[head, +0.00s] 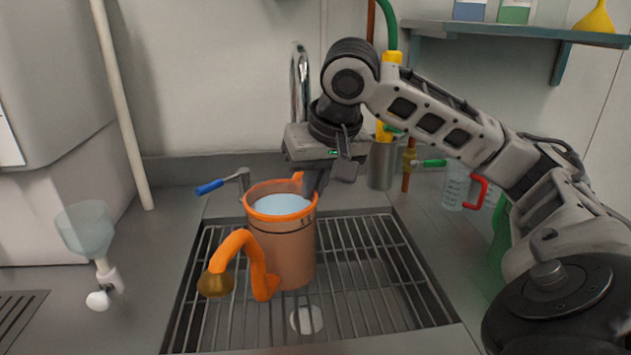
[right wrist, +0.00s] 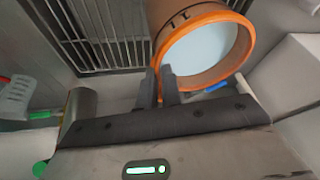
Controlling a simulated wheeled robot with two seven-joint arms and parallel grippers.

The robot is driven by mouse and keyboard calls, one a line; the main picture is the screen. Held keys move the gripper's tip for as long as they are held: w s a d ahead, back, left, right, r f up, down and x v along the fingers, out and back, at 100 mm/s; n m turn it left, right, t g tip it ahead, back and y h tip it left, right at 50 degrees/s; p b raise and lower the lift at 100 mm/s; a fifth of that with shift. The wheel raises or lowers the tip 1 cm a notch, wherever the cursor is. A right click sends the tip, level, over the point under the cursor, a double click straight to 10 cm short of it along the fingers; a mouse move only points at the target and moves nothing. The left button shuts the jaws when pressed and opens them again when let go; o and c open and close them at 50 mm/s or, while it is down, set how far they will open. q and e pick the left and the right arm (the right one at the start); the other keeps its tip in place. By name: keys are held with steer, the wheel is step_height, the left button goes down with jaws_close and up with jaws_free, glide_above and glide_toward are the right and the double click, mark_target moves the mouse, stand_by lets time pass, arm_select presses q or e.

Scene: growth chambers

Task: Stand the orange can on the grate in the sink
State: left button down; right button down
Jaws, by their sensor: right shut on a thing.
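The orange can (head: 283,245) has a brownish body, an orange rim, an orange curved spout with a brass-coloured end, and pale blue contents. It is upright over the grate (head: 375,270) in the sink; I cannot tell whether its base touches the bars. My right gripper (head: 318,180) reaches down at the can's back right and is shut on its rim. In the right wrist view, the fingers (right wrist: 163,88) meet the rim of the can (right wrist: 205,45), with grate bars (right wrist: 105,35) beyond. My left gripper is not in view.
A tap (head: 300,80) and a blue-handled lever (head: 222,183) stand behind the can. A metal cylinder (head: 382,165) and a clear jug with a red handle (head: 457,190) are at the back right. A pale funnel (head: 85,230) is on the left. The grate's right side is clear.

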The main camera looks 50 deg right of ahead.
steer(key=x, duration=0.1)
steer(key=b+x, duration=0.1)
steer(key=x, duration=0.1)
steer(key=shift+s+d+f, duration=0.1)
steer(key=shift+s+f, duration=0.15)
steer(key=shift+f, duration=0.2)
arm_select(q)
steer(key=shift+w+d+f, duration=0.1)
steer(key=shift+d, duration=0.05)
arm_select(e)
steer(key=shift+f, duration=0.1)
steer(key=c, duration=1.6)
jaws_free()
steer(key=shift+s+f, duration=0.1)
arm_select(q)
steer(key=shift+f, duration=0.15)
